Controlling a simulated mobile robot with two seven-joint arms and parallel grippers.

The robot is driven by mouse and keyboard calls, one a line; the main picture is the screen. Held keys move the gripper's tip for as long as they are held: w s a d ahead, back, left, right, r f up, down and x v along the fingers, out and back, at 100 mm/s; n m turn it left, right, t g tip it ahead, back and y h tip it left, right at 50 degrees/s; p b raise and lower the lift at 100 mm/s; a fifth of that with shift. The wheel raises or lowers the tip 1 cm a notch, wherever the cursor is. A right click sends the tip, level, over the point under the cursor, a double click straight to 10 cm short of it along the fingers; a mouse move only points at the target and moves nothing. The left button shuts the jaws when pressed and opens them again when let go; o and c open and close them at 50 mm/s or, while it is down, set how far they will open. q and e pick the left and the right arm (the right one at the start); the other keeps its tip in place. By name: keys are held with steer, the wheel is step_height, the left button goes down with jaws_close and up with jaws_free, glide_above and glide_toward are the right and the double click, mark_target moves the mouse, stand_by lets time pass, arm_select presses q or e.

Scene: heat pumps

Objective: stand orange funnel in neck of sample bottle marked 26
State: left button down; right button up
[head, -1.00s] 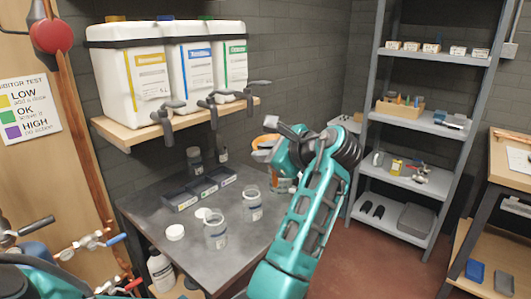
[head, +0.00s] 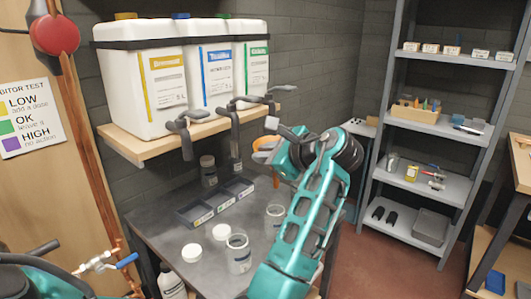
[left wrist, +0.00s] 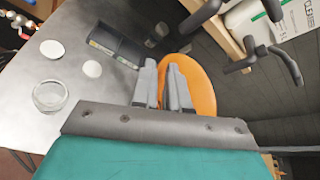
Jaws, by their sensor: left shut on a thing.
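My left gripper (head: 277,150) is shut on the orange funnel (head: 263,145), held above the table at its back right, beyond the jars. In the left wrist view the funnel (left wrist: 203,85) shows as a wide orange rim behind the two grey fingers (left wrist: 162,66). Its spout is not clear. Two open clear bottles stand upright on the table: a nearer one (head: 238,254) and one farther right (head: 274,222), partly behind my arm. One open bottle (left wrist: 50,95) shows in the left wrist view. I cannot read a 26 on any of them. My right gripper is not in view.
White lids (head: 192,252) lie on the grey table (head: 160,225) beside a dark compartment tray (head: 214,202). A shelf (head: 150,148) with white canisters and protruding taps (head: 182,130) hangs close to the funnel. A metal rack (head: 425,125) stands right.

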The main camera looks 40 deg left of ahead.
arm_select(q)
steer(key=shift+f, duration=2.1)
steer(key=shift+s+d, duration=0.1)
steer(key=shift+d, duration=0.05)
steer(key=shift+s+d, duration=0.15)
steer(key=shift+s, duration=0.1)
steer(key=shift+f, duration=1.55)
steer(key=shift+s+f, duration=0.1)
steer(key=shift+f, duration=0.35)
